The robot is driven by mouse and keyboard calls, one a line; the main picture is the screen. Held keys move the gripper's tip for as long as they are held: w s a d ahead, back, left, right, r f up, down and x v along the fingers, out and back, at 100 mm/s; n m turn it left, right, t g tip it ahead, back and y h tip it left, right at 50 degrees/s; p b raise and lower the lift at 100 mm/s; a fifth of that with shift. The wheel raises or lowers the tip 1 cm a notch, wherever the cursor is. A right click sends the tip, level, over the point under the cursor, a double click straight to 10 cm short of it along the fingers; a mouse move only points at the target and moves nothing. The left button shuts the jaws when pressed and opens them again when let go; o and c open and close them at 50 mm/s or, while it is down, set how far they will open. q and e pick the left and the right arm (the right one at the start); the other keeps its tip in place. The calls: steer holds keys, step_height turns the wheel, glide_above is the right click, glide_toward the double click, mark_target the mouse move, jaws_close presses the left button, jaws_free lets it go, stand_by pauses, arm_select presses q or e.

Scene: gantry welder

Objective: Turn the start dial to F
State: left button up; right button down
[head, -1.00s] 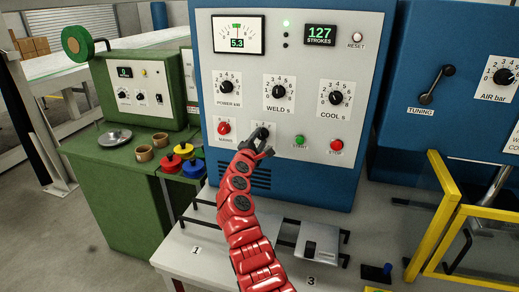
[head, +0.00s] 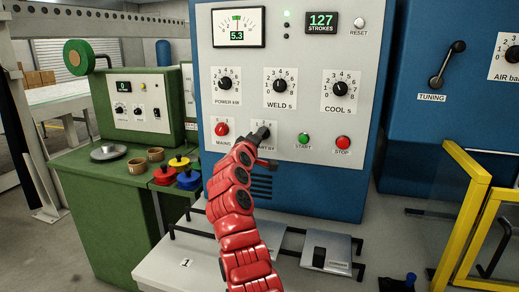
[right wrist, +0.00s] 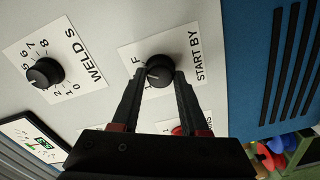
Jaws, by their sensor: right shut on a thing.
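The start dial (right wrist: 160,73) is a round black knob on a white plate marked START BY, with F and 1 readable at its edge in the right wrist view. My right gripper (right wrist: 161,76) is shut on the dial, one dark finger on each side. I cannot tell exactly which mark the dial's pointer faces. In the head view my right gripper (head: 262,138) reaches up to the panel and covers most of the dial and its plate. My left gripper is not in view.
The red mains dial (head: 221,129) is left of the start dial, with the green start button (head: 303,140) and red stop button (head: 343,143) to its right. The weld dial (head: 279,86) is above. A yellow-framed guard (head: 465,215) stands at right.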

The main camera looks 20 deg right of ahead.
steer(key=shift+f+m+b, duration=0.15)
steer(key=shift+m+b, duration=0.35)
steer(key=shift+b, duration=0.05)
steer(key=shift+c, duration=2.1)
jaws_free()
steer(key=b+v, duration=0.1)
steer(key=v, duration=1.6)
steer(key=shift+s+b, duration=0.2)
steer(key=shift+b, duration=0.1)
steer(key=shift+a, duration=0.2)
